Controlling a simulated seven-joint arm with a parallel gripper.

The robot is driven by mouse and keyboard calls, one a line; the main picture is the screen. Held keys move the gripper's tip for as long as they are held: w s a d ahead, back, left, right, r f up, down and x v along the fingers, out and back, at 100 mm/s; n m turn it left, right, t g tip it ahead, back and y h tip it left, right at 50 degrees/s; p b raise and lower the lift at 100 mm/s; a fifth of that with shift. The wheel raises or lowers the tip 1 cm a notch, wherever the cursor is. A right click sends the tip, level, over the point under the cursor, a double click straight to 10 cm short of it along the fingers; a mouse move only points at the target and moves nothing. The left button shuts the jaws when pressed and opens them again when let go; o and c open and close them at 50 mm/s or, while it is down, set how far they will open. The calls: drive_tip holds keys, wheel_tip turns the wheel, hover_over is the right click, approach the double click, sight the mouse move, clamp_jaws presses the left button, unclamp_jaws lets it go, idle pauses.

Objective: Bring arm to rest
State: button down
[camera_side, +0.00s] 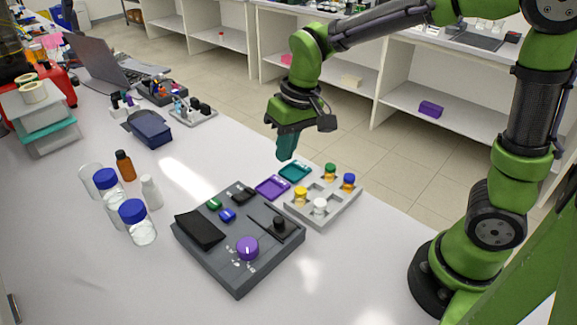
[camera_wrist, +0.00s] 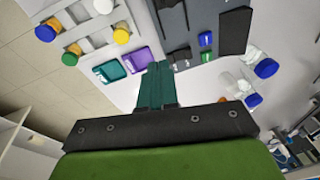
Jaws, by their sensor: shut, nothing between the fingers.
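My gripper (camera_side: 286,147) is shut and empty. It hangs above the far edge of the white table, behind the small coloured trays, and points downward. Its teal fingers are pressed together in the wrist view (camera_wrist: 155,75). My green arm is bent, reaching in from the right. The grey membrane rig (camera_side: 237,278) stands on the table in front of the gripper, with a purple knob (camera_side: 247,248), a black flap (camera_side: 199,229) and green and blue buttons on top. The rig also shows at the top of the wrist view (camera_wrist: 178,35). My gripper is apart from all of these.
A grey rack (camera_side: 326,215) holds several coloured-cap vials, beside a purple tray (camera_side: 272,187) and a teal tray (camera_side: 295,171). Blue-capped jars (camera_side: 137,222) and a brown bottle (camera_side: 125,165) stand left. A laptop (camera_side: 100,70) and a blue box (camera_side: 150,130) are farther back.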

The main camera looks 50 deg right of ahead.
drive_tip(key=s+d+r+m+t, duration=0.1)
drive_tip(key=s+d+r+t, duration=0.1)
drive_tip(key=s, duration=0.4)
drive_tip(key=s+d+r+m+t, duration=0.1)
drive_tip(key=s+d+r+t, duration=0.2)
drive_tip(key=s, duration=0.4)
drive_tip(key=shift+d+r, duration=0.2)
drive_tip(key=shift+r, duration=0.6)
